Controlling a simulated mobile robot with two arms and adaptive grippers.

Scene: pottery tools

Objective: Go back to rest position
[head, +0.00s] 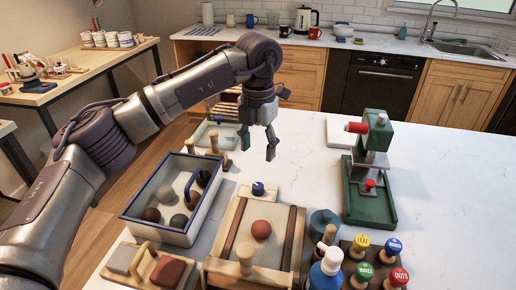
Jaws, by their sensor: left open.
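My left arm comes in from the left in the head view, and its gripper (259,146) points down. The left gripper is open, with its two fingers apart and nothing between them. It hangs above the white table, just beyond the blue-rimmed tray and left of the green press. My right gripper is not in view.
A blue-rimmed tray (133,212) holds dark balls. A wooden board (222,232) bears a reddish ball (261,230). A green press (371,190) stands right; stamps with coloured tops (363,271) and a white-topped blue bottle (325,273) are in front. The table's right side is clear.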

